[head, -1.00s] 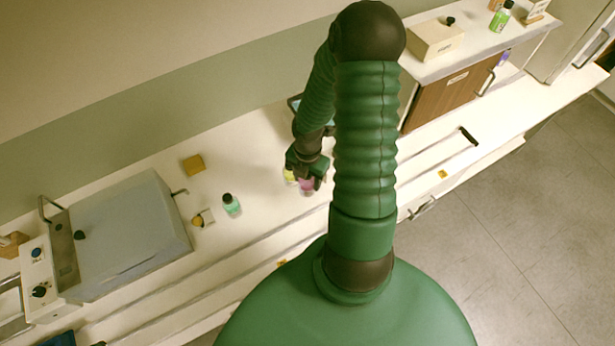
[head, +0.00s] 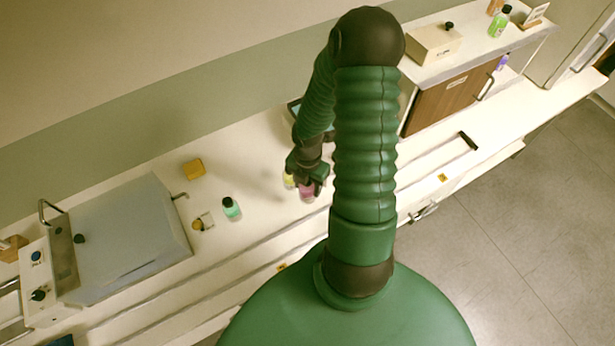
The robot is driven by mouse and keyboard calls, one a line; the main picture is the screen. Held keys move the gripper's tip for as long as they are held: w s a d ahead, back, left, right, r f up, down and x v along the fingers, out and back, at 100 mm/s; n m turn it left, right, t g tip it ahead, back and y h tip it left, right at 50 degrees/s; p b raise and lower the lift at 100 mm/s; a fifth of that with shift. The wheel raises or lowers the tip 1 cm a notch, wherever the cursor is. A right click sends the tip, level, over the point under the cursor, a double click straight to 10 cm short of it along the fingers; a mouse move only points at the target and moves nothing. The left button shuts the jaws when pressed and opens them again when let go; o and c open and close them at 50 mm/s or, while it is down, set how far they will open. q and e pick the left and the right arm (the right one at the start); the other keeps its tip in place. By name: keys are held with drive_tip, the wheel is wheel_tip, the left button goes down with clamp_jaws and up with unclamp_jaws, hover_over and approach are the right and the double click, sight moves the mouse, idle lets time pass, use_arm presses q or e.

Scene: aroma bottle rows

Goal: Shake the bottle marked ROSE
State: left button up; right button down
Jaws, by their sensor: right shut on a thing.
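My right gripper (head: 308,187) is over the counter, left of my green arm in the head view. It is shut on a small pink bottle (head: 307,192), of which only the lower part shows below the fingers. Its marking cannot be read at this size, and I cannot tell whether its base touches the counter. A yellow-green bottle (head: 289,181) is close beside the gripper on the left, partly hidden by it. A green bottle (head: 231,208) with a dark cap stands apart on the counter further left. My left gripper is not in view.
A yellow block (head: 194,169) and a small card with a round yellowish item (head: 202,222) are near the green bottle. A grey-lidded appliance (head: 125,235) stands at the left. A raised shelf (head: 480,50) at upper right carries a box (head: 435,42) and another green bottle (head: 500,22).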

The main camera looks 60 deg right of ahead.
drive_tip(key=r, duration=0.2)
drive_tip(key=d+r, duration=0.1)
drive_tip(key=r, duration=0.3)
drive_tip(key=shift+w+d+r, duration=0.1)
drive_tip(key=shift+w+d, duration=0.05)
drive_tip(key=shift+w, duration=0.2)
drive_tip(key=f, duration=0.4)
drive_tip(key=a+f, duration=0.1)
drive_tip(key=f, duration=0.1)
drive_tip(key=shift+s+f, duration=0.15)
drive_tip(key=shift+s, duration=0.05)
drive_tip(key=shift+w+d, duration=0.15)
drive_tip(key=shift+w, duration=0.15)
